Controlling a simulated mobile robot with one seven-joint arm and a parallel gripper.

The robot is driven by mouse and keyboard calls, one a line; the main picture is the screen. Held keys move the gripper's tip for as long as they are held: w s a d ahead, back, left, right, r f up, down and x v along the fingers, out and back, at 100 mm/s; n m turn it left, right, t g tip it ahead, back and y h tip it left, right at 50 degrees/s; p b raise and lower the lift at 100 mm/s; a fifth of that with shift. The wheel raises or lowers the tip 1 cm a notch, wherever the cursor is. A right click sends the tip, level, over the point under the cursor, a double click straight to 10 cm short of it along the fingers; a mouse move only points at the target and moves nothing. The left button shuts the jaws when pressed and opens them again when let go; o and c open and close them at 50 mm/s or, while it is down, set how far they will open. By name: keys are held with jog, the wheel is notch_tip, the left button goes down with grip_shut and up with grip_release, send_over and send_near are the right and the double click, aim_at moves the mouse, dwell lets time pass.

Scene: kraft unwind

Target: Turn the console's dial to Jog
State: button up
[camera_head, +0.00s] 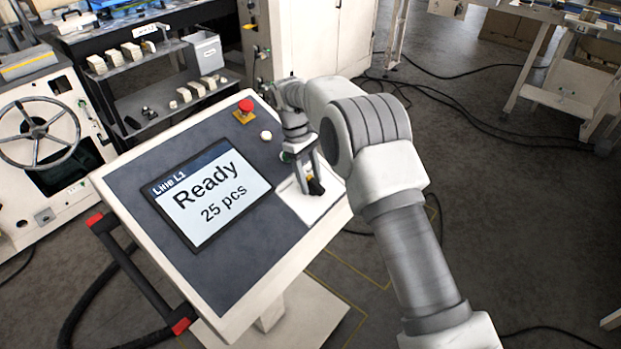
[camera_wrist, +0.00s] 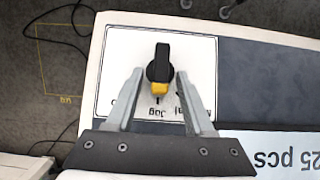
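The console (camera_head: 215,270) carries a white dial plate (camera_wrist: 120,50) with a black dial (camera_wrist: 160,62). The dial's yellow tip (camera_wrist: 159,89) points down in the wrist view, towards a tick and the "Jog" label (camera_wrist: 156,113). Other labels on either side are partly hidden by the fingers. My gripper (camera_wrist: 160,74) is open, with one finger on each side of the dial and a visible gap to it on both sides. In the head view my gripper (camera_head: 309,180) reaches down over the dial plate (camera_head: 300,205), and the dial is partly hidden.
The console's screen (camera_head: 212,193) reads "Ready" and "25 pcs". A red emergency button (camera_head: 245,106) and a small pale button (camera_head: 266,135) sit above the plate. A shelf rack (camera_head: 165,90) stands behind the console. Cables lie on the floor at right.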

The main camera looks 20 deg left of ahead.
jog(key=p+v, duration=0.6)
jog(key=v, duration=1.1)
jog(key=shift+r+p, duration=0.2)
jog(key=shift+p, duration=0.15)
